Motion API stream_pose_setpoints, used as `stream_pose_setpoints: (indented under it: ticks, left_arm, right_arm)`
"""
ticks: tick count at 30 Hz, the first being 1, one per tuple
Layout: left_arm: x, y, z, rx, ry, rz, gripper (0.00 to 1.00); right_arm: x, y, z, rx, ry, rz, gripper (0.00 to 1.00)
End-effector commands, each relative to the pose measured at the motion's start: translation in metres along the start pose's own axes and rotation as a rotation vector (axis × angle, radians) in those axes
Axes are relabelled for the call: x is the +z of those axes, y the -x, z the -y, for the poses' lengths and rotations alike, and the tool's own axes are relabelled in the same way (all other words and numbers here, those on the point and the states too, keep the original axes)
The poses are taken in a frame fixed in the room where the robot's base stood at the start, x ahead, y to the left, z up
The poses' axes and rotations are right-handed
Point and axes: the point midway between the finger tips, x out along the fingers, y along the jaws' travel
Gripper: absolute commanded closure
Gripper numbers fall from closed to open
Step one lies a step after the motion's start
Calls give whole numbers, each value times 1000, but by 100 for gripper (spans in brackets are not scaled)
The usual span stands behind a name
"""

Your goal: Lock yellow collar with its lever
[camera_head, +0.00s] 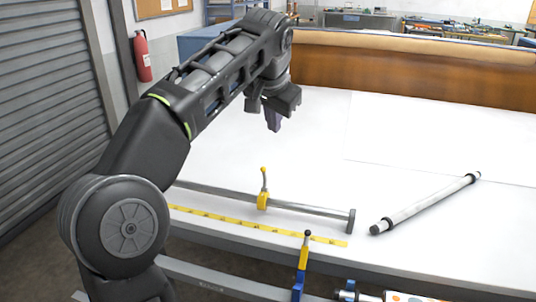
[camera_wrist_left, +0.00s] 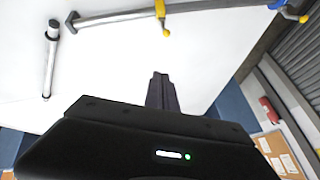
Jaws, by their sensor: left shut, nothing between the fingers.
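The yellow collar (camera_head: 262,201) sits around a grey bar (camera_head: 310,209) that lies along the front of the white table. Its lever (camera_head: 264,178) stands up from the collar and ends in a yellow knob. The collar also shows at the top of the left wrist view (camera_wrist_left: 160,10), with its lever (camera_wrist_left: 165,27) pointing toward the camera. My left gripper (camera_head: 273,122) is above the table, behind the collar and well apart from it. Its fingers (camera_wrist_left: 161,80) are shut and empty. My right gripper is in neither view.
A white roller (camera_head: 425,204) with dark ends lies at the right on the table (camera_head: 420,140). A yellow ruler strip (camera_head: 250,226) runs along the front edge. A yellow and blue lever (camera_head: 302,265) stands at the front. The table's middle is clear.

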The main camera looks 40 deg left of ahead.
Motion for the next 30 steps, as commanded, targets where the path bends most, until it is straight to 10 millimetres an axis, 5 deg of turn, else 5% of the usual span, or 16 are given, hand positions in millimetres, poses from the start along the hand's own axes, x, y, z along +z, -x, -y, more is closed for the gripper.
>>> stream_pose_setpoints:
  ticks: [11,24,30]
  left_arm:
    - [0,-18,0,0,-1,3,100]
    - [1,-101,0,1,0,5,100]
    - [28,-107,0,0,1,1,100]
  right_arm:
    - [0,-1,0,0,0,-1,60]
    - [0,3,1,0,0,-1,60]
    - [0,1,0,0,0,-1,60]
